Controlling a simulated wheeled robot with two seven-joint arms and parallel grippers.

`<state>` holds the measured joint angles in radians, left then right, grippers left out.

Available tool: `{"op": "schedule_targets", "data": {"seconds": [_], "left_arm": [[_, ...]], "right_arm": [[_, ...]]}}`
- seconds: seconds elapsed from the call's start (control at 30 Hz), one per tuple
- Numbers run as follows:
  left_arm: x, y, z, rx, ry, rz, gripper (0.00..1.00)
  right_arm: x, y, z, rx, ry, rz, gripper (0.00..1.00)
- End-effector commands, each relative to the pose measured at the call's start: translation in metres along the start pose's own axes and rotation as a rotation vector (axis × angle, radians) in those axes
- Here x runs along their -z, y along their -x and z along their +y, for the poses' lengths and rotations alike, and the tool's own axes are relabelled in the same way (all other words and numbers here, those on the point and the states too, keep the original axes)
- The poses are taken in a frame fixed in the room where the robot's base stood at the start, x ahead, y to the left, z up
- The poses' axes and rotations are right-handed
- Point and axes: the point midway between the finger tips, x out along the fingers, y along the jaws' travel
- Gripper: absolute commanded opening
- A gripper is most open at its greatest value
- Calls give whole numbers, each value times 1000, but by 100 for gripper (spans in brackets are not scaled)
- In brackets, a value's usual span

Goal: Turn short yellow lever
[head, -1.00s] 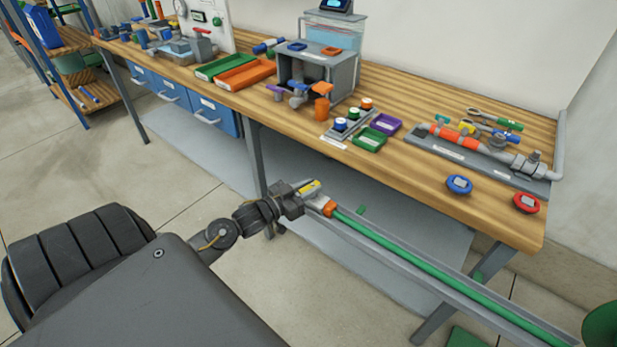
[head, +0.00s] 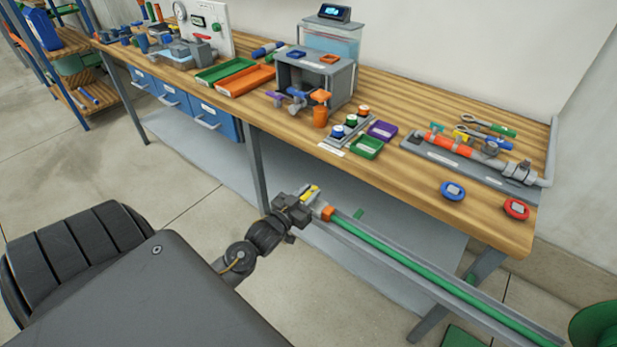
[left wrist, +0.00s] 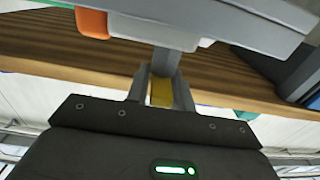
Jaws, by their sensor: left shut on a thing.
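The short yellow lever (head: 311,191) sits on a grey valve at the near end of a rail with a green hose, in front of the bench. An orange collar (head: 327,213) is beside it on the hose. My left gripper (head: 304,196) is at this valve, shut on the yellow lever. In the left wrist view, the yellow lever (left wrist: 162,92) shows between the two grey fingers (left wrist: 160,88), and a grey valve part rises just beyond it. The fingers hide part of the lever. My right gripper is in neither view.
The rail with the green hose (head: 420,272) runs to the lower right, towards a green reel (head: 597,325). The wooden bench (head: 400,180) is behind it, with trays, caps and a pipe assembly (head: 455,147) on top. Floor at the left is clear.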

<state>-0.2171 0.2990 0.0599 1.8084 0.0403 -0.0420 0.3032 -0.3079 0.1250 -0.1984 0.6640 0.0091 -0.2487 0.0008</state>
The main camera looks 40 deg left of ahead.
Motion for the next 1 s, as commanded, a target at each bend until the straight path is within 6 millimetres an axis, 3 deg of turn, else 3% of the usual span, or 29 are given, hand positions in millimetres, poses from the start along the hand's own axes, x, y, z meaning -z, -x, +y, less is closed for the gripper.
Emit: {"op": "schedule_targets", "data": {"seconds": [0.17,0.2,0.33,0.67,0.77,1.0], "left_arm": [[1,0,0,1,0,2,1],[1,0,-1,1,0,2,25],[1,0,0,1,0,2,40],[0,4,0,0,0,0,40],[-1,16,0,0,0,-2,40],[-2,64,0,0,0,-1,40]], "right_arm": [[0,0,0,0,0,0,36],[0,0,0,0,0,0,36],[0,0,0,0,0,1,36],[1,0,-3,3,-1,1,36],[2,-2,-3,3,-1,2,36],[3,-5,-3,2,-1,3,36]]}}
